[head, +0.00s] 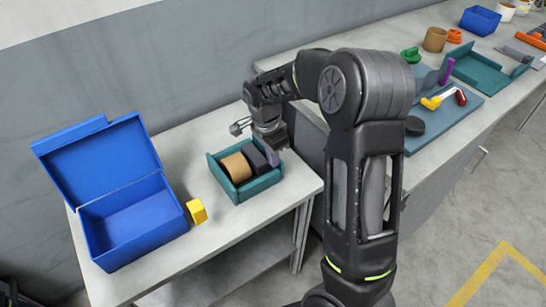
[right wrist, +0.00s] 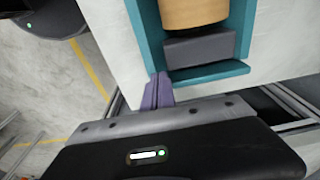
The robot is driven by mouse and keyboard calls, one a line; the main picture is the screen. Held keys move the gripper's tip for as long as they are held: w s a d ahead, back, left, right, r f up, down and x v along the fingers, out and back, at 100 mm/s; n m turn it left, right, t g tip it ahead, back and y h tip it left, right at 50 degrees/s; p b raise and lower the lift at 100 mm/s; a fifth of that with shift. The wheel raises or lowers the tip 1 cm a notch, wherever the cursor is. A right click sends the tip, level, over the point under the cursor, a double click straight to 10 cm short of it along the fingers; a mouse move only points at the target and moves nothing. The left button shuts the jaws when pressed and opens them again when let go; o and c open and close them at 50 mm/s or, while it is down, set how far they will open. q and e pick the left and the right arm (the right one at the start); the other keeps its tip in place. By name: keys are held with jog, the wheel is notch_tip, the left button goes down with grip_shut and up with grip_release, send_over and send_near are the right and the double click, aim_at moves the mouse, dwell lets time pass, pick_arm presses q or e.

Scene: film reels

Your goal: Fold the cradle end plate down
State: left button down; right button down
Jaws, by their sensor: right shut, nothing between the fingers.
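The teal cradle (head: 262,184) stands on the near grey table. It holds a tan reel (head: 236,167) and a dark grey block or reel (head: 256,159). In the right wrist view, a teal wall (right wrist: 210,72), perhaps the end plate, closes the cradle's lower end beside the dark piece; I cannot tell its exact tilt. My right gripper (head: 272,156) is over the cradle's far right corner. Its purple fingers (right wrist: 158,90) are shut and empty, beside the wall's left end; contact is unclear. My left gripper is not in view.
An open blue box (head: 130,210) and a yellow block (head: 196,211) stand left of the cradle. The right table holds a blue mat (head: 440,132), a dark disc (head: 414,126), a yellow-and-red tool (head: 440,100) and a teal tray (head: 480,72). Clear tabletop lies in front of the cradle.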

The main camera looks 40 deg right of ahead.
jog(key=shift+d, duration=0.15)
dwell(0.4)
jog(key=shift+d, duration=1.45)
jog(key=shift+a, duration=1.2)
notch_tip(320, 180, up, 6)
jog(key=p, duration=0.4)
